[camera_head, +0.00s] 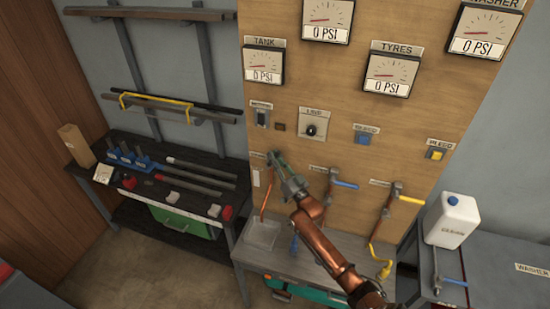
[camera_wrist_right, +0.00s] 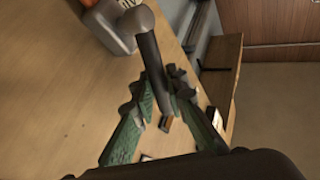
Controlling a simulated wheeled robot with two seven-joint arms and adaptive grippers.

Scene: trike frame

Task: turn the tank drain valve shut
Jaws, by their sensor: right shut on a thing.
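The tank drain valve (camera_head: 272,156) is at the left of the row of valves on the wooden panel, above a red drain tube (camera_head: 265,198). My right gripper (camera_head: 281,166) covers most of it in the head view. In the right wrist view, the dark valve lever (camera_wrist_right: 152,62) runs from a round grey end down between the green fingers of my right gripper (camera_wrist_right: 161,97). The fingers are shut on the lever. The tank gauge (camera_head: 263,66) reads 0 PSI. The lever's exact angle is hard to tell. My left gripper is out of view.
To the right are a blue-handled valve (camera_head: 334,181) and a yellow-handled valve (camera_head: 398,194). A clear tray (camera_head: 262,236) stands below on the bench. A white jug (camera_head: 450,221) stands at the right. A dark bench (camera_head: 152,190) with tools is at the left.

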